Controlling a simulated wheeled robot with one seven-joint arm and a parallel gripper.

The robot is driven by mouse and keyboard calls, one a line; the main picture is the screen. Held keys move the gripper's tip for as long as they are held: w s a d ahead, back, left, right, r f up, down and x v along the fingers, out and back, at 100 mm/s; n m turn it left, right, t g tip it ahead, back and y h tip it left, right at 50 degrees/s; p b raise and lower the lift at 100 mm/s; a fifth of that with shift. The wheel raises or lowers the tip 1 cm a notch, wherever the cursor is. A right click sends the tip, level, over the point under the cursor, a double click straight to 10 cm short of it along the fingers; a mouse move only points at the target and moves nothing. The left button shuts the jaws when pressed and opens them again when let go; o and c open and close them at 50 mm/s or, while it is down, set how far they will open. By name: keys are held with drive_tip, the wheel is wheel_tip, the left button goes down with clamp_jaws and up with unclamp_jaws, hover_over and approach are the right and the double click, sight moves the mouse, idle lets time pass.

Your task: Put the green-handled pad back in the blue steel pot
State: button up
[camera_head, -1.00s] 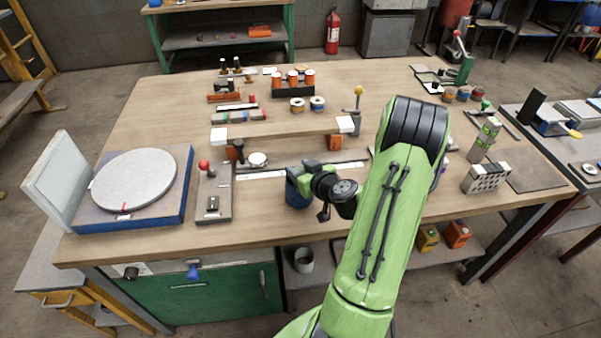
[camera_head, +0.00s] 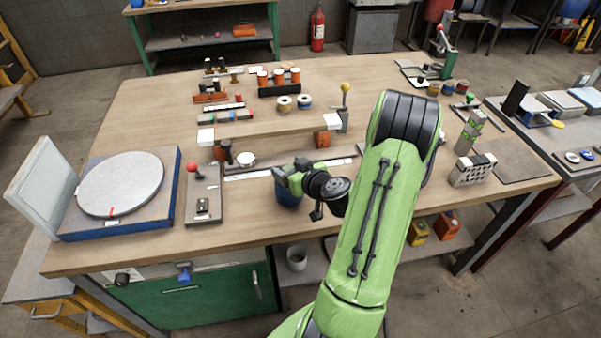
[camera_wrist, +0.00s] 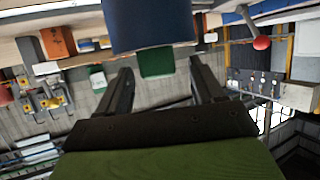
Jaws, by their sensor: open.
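The blue pot (camera_head: 288,194) stands near the bench's front edge in the head view, partly covered by my gripper. In the wrist view the blue pot (camera_wrist: 150,25) fills the top middle, cut off by the frame, and the scene appears upside down. A green block-shaped piece (camera_wrist: 157,64), which looks like the pad's handle, shows at the pot's mouth. The pad itself is hidden. My gripper (camera_wrist: 163,80) is open, with one dark finger on each side of the green piece and gaps visible. In the head view my gripper (camera_head: 284,172) is at the pot's top.
A base with a red-knobbed lever (camera_head: 203,195) and a round grey disc on a blue base (camera_head: 120,183) are left of the pot. A long bar on blocks (camera_head: 265,132) lies behind. A perforated block (camera_head: 472,170) stands right.

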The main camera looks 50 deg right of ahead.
drive_tip(key=b+v, duration=0.9)
drive_tip(key=v, duration=0.2)
drive_tip(key=shift+f, duration=0.1)
drive_tip(key=shift+a, duration=0.1)
